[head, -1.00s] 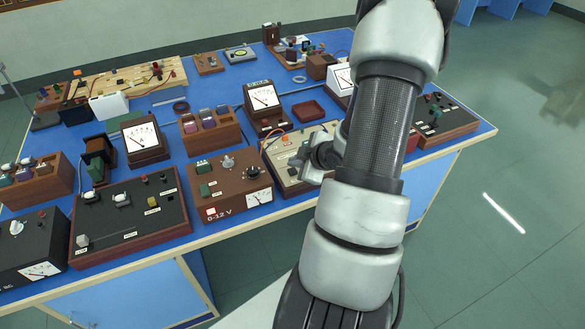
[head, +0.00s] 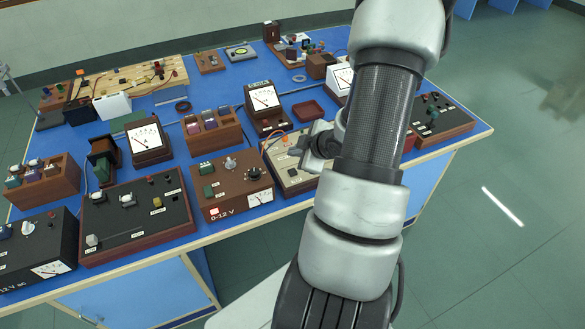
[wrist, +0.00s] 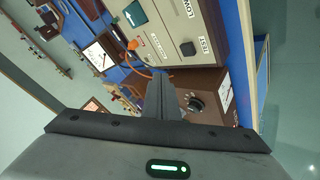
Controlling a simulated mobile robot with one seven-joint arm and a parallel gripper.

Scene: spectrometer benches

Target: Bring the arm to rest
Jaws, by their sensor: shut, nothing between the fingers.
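My arm (head: 385,110) stands across the right half of the head view, bent in front of the blue bench. The wrist end of my arm shows beside it in the head view, over the beige instrument box (head: 283,172); my fingertips are hidden there. In the wrist view my gripper (wrist: 160,82) has its fingers together, with nothing held. The beige box (wrist: 185,30) with an orange lead and the brown power box (wrist: 215,85) lie beyond the fingers. I cannot tell how far above the boxes the fingers are.
The blue bench (head: 225,148) is crowded. The 0-12 V box (head: 232,188), a black-topped panel (head: 135,215) and a meter (head: 262,98) stand left of my arm. Another panel (head: 440,118) stands to the right. An empty red-brown tray (head: 307,111) lies behind. Open floor (head: 500,240) is at right.

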